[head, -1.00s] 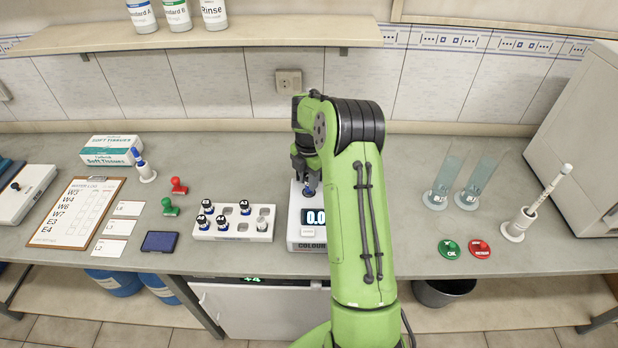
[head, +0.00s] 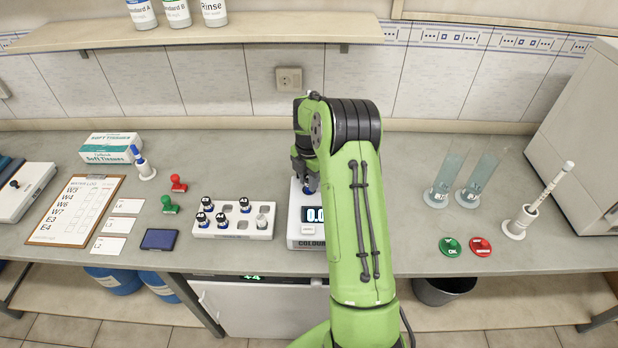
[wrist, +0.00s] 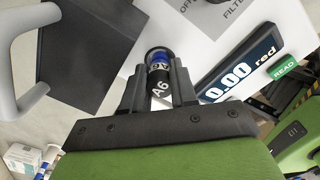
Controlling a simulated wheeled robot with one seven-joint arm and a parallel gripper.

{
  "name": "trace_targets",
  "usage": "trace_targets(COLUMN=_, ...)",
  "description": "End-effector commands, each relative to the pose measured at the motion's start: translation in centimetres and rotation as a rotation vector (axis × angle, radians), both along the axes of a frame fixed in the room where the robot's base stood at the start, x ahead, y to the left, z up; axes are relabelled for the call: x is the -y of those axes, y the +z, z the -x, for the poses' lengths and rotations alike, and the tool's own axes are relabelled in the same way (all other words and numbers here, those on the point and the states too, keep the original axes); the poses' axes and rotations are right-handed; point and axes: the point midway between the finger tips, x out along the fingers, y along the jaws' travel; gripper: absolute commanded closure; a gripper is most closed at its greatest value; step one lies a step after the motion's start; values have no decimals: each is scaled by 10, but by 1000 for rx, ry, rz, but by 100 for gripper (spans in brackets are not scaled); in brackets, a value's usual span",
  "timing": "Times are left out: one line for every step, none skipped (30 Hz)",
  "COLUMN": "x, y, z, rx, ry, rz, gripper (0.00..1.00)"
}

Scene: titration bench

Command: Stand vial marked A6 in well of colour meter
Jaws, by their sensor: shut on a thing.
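A dark ring shows around the vial's far end. I cannot tell how deep the vial sits in the well.
A white rack (head: 232,232) with several dark-capped vials stands left of the meter. A blue pad (head: 160,240), stamps and a clipboard (head: 75,210) lie further left. Glass cylinders (head: 440,185) and two round buttons (head: 452,247) are on the right. The bench between is clear.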

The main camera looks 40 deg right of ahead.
Motion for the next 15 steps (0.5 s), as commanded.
trace_targets(x=0, y=-3, z=0, rx=0, ry=1, rz=0, gripper=100)
trace_targets(x=0, y=-5, z=0, rx=0, ry=1, rz=0, gripper=100)
trace_targets(x=-1, y=-6, z=0, rx=0, ry=1, rz=-1, gripper=100)
trace_targets(x=-1, y=-7, z=0, rx=0, ry=2, rz=-1, gripper=100)
trace_targets(x=-1, y=-9, z=0, rx=0, ry=2, rz=-1, gripper=100)
trace_targets(x=-1, y=-10, z=0, rx=0, ry=2, rz=-1, gripper=100)
trace_targets(x=0, y=-12, z=0, rx=0, ry=1, rz=-1, gripper=100)
trace_targets(x=0, y=-13, z=0, rx=-1, ry=1, rz=0, gripper=100)
trace_targets(x=0, y=-14, z=0, rx=-1, ry=1, rz=0, gripper=100)
trace_targets(x=0, y=-16, z=0, rx=-1, ry=1, rz=-1, gripper=100)
trace_targets(x=0, y=-16, z=0, rx=-1, ry=1, rz=-1, gripper=100)
trace_targets(x=0, y=-17, z=0, rx=-1, ry=1, rz=-1, gripper=100)
trace_targets(x=0, y=-16, z=0, rx=0, ry=1, rz=-1, gripper=68)
trace_targets(x=0, y=-16, z=0, rx=-1, ry=1, rz=-1, gripper=64)
trace_targets(x=0, y=-16, z=0, rx=-1, ry=1, rz=-1, gripper=57)
